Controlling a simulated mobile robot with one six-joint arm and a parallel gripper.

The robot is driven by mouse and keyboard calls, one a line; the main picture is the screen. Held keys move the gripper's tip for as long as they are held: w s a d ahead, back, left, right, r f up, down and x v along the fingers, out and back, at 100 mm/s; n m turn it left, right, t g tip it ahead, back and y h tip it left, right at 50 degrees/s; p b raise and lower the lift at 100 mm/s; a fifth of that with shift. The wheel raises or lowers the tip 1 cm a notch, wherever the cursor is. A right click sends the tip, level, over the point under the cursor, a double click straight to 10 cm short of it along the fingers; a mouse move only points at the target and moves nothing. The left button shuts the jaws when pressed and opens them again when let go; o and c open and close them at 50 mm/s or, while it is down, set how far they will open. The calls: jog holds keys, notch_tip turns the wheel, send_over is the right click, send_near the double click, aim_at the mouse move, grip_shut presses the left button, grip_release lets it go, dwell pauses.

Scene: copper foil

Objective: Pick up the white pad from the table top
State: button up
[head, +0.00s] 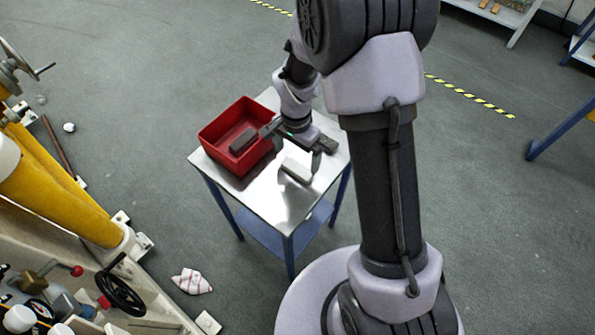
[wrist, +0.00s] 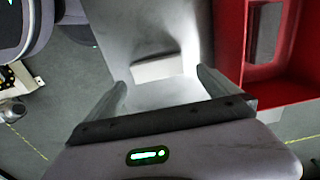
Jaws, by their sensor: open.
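The white pad (head: 297,170) lies flat on the metal table top (head: 275,205), to the right of the red bin. In the wrist view, the white pad (wrist: 158,69) shows ahead of the fingertips, within the gap between them. My gripper (head: 293,149) is over the table beside the pad in the head view. In the wrist view, my gripper (wrist: 162,80) is open, its two fingers wide apart with nothing held. Its height above the pad is hard to tell.
The red bin (head: 213,133) stands on the table's left part, close to my gripper, with a dark grey block (head: 243,140) inside. The table's front part is bare. A yellow machine (head: 60,190) stands at the left. A crumpled striped cloth (head: 191,282) lies on the floor.

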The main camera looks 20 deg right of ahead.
aim_at(297, 167)
jog(key=f+b, duration=0.1)
jog(key=f, duration=0.1)
jog(key=f+b, duration=0.1)
jog(key=f, duration=0.2)
jog(key=shift+s+d+f+b, duration=0.1)
jog(key=shift+s+f+b, duration=0.1)
jog(key=shift+b, duration=0.1)
jog(key=shift+r, duration=0.25)
jog(key=shift+c, duration=0.7)
jog(key=c, duration=1.1)
